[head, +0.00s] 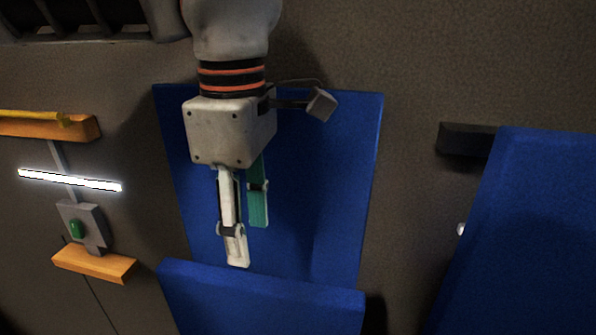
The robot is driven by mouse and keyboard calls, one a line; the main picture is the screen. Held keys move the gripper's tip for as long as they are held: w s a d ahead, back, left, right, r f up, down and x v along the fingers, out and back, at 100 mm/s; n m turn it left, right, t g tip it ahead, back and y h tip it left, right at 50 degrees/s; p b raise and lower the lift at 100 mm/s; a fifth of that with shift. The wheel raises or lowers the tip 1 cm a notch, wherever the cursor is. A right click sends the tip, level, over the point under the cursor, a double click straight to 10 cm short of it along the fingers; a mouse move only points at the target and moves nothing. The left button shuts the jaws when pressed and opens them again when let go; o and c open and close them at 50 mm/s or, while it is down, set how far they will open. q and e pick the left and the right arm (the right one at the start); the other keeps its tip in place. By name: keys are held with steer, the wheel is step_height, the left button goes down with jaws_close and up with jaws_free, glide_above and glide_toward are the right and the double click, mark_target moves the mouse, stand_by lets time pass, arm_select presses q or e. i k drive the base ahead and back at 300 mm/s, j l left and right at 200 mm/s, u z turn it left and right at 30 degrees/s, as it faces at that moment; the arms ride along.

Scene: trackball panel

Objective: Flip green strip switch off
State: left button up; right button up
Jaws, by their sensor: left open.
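The green switch (76,229) is a small green piece on a grey box (94,218) at the left. A thin grey strip rises from the box behind a brightly lit white light bar (70,181). My left gripper (248,238) points down in front of a blue panel, to the right of the switch and clearly apart from it. Its white finger and green finger are open, with nothing seen between them. My right gripper is not in view.
An orange ledge (94,264) sits below the grey box, and an orange block (80,128) with a yellow bar is above. A blue seat-like panel (262,300) is below my gripper. Another blue panel (535,230) and a dark block (465,139) are at the right.

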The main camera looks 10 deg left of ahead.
mark_target(76, 226)
steer(key=k, duration=1)
